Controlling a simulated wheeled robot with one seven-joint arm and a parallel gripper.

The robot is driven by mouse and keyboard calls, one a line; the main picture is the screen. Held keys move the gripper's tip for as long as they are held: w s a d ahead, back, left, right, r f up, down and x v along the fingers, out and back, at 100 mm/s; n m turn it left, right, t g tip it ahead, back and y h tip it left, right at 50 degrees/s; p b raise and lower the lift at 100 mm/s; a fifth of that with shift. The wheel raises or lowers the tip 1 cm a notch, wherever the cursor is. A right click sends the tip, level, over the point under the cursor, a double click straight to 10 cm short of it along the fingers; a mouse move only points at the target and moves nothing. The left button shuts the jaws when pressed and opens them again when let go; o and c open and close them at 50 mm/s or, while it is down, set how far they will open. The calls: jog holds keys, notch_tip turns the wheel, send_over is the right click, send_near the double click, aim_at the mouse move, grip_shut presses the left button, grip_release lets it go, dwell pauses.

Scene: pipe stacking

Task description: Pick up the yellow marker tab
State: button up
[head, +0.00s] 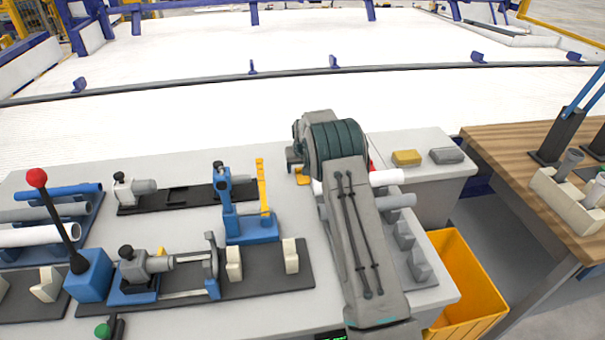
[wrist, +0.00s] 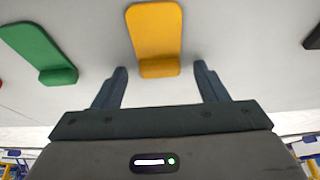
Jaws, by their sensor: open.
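The yellow marker tab (wrist: 155,32) lies on the grey table in the wrist view, a flat rounded plate with a raised lip at its near end. My gripper (wrist: 160,70) is open and empty. Its two dark fingers stand left and right of the lip with a gap on each side. In the head view a small yellow-orange piece (head: 302,177), probably this tab, shows beside my arm. My arm hides most of that spot, and my fingertips cannot be made out there.
A green tab (wrist: 42,55) lies left of the yellow one, and a dark piece (wrist: 313,38) is at the right edge. In the head view, a blue fixture (head: 245,222) stands left of my arm and a white pipe (head: 388,177) lies right. A yellow bin (head: 470,285) stands at the right.

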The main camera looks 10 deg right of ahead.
jog(key=c, duration=1)
jog(key=shift+c, duration=0.2)
jog(key=shift+r, duration=0.1)
notch_tip(320, 180, up, 10)
jog(key=b, duration=0.1)
